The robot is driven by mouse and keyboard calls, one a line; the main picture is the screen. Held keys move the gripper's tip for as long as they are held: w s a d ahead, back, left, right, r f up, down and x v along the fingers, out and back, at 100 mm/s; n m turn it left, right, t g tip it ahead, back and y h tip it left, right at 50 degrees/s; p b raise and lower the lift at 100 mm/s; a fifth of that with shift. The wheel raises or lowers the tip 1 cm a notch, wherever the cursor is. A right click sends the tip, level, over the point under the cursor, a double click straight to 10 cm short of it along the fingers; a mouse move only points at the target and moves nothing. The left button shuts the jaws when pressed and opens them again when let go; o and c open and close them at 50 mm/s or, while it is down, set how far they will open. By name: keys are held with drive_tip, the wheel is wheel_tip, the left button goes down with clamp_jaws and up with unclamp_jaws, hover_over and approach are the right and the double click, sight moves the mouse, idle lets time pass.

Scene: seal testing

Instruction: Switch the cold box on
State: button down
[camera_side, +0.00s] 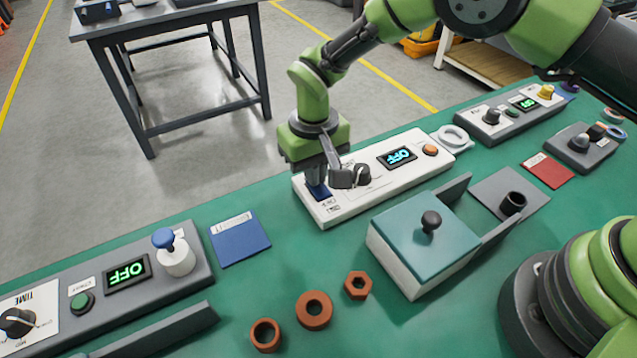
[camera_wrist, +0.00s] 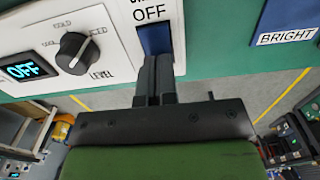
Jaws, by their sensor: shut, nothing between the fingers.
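In the side view my gripper (camera_side: 318,178) partly hides the switch.
A box with a teal lid (camera_side: 408,228) stands in front of the panel. A grey panel (camera_side: 200,265) with a green OFF display and a blue-topped plunger (camera_side: 172,252) is at left. A blue card (camera_side: 239,238) and orange rings (camera_side: 314,310) lie on the green bench.

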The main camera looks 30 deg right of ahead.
drive_tip(key=shift+f, duration=0.2)
drive_tip(key=shift+r, duration=3.55)
drive_tip(key=shift+r, duration=0.25)
drive_tip(key=s+d+r+m+t+y, duration=0.1)
drive_tip(key=s+d+r+t, duration=0.2)
drive_tip(key=r, duration=0.5)
drive_tip(key=s+d+r+m+y, duration=0.1)
drive_tip(key=s+d+r, duration=0.2)
drive_tip(key=d+r, duration=0.45)
drive_tip(key=s+d+r+m+t, duration=0.1)
drive_tip(key=s+d+r+t, duration=0.1)
drive_tip(key=s, duration=0.6)
drive_tip(key=s+d+r+m+t, duration=0.1)
drive_tip(key=s+d+r+t, duration=0.1)
drive_tip(key=s, duration=0.6)
drive_tip(key=shift+s+d+r, duration=0.25)
drive_tip(key=shift+d+r, duration=0.05)
drive_tip(key=shift+r, duration=0.2)
